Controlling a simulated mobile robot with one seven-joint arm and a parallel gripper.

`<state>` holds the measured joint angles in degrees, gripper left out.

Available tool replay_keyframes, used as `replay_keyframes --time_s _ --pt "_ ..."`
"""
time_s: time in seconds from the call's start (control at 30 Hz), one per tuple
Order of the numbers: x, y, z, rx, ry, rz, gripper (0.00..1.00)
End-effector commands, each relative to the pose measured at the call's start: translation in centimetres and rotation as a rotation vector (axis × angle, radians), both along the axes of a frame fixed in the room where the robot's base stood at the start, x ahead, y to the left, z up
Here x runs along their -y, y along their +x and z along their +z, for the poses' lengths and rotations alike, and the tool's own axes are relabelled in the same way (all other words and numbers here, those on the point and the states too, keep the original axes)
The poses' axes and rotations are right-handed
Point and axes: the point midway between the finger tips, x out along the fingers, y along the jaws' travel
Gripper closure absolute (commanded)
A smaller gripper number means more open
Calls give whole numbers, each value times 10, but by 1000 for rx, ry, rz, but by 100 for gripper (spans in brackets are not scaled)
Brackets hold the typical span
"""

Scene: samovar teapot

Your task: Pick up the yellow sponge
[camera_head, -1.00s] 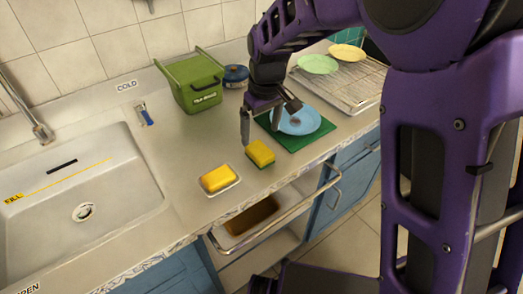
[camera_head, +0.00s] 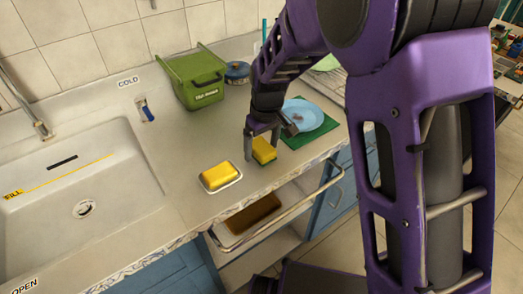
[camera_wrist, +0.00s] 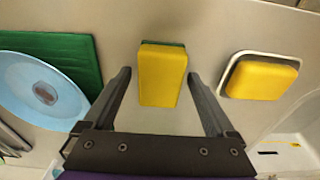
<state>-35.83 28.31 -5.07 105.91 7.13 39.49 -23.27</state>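A yellow sponge with a green underside (camera_head: 264,151) lies on the counter near its front edge. It also shows in the wrist view (camera_wrist: 162,76), between and just beyond my fingertips. My gripper (camera_head: 262,146) is open and low over the counter, its fingers on either side of the sponge. In the wrist view my gripper (camera_wrist: 159,78) shows a gap between each finger and the sponge. A second yellow block (camera_head: 219,175) sits in a small white dish to the left; it also shows in the wrist view (camera_wrist: 262,80).
A blue plate (camera_head: 304,116) rests on a green mat (camera_head: 293,141) just right of my gripper. A green box (camera_head: 198,88) and a blue pot (camera_head: 237,72) stand behind. The sink (camera_head: 120,180) is at left. An open drawer (camera_head: 240,232) is below the counter edge.

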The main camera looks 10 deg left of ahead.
Motion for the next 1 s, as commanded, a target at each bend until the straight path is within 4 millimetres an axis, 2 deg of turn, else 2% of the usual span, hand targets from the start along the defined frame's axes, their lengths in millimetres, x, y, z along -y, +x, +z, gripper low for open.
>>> replay_keyframes --time_s 0.03,0.07,0.4,0.43,0.63,0.73,0.87,1.0 --pt "0 0 0 0 0 0 20" --pt "0 0 0 0 0 0 26" --pt "0 0 0 0 0 0 87" --pt "0 0 0 0 0 0 91" --pt "0 0 1 0 0 0 91" --pt "0 0 8 1 2 0 91" --pt "-1 1 29 3 3 0 91" --pt "-1 0 59 3 2 1 91"
